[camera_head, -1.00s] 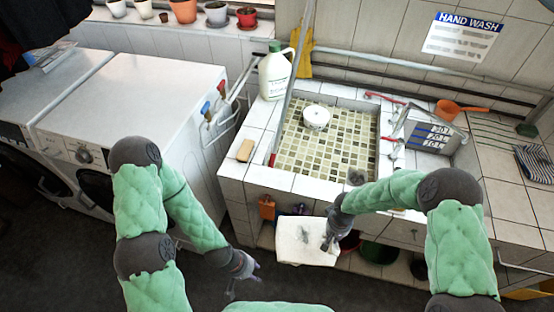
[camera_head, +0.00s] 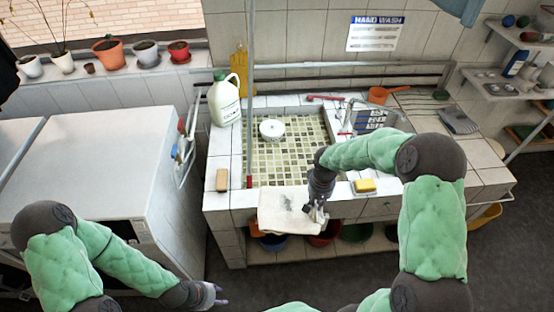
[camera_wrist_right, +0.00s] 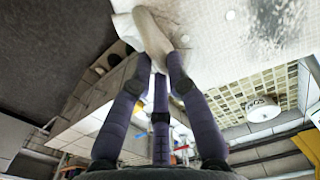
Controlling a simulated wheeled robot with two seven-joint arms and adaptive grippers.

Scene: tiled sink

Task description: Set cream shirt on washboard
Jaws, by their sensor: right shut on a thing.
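The cream shirt (camera_head: 283,212) hangs as a folded cloth with a grey mark, in front of the sink's front edge in the head view. My right gripper (camera_head: 316,210) is shut on its right side. In the right wrist view the pinched cloth (camera_wrist_right: 150,35) runs up from between the fingers (camera_wrist_right: 158,68) and spreads across the top. My left gripper (camera_head: 217,295) is low in front of the washing machine, empty, with its fingers apart. A ridged counter area (camera_head: 420,101) right of the basin looks like the washboard, but I cannot be sure.
The tiled basin (camera_head: 270,160) holds a round white item (camera_head: 271,130). A white jug (camera_head: 224,100), a tan brush or block (camera_head: 222,180) and a yellow sponge (camera_head: 365,186) stand around its rim. A striped cloth (camera_head: 458,120) and an orange dipper (camera_head: 380,95) lie at right.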

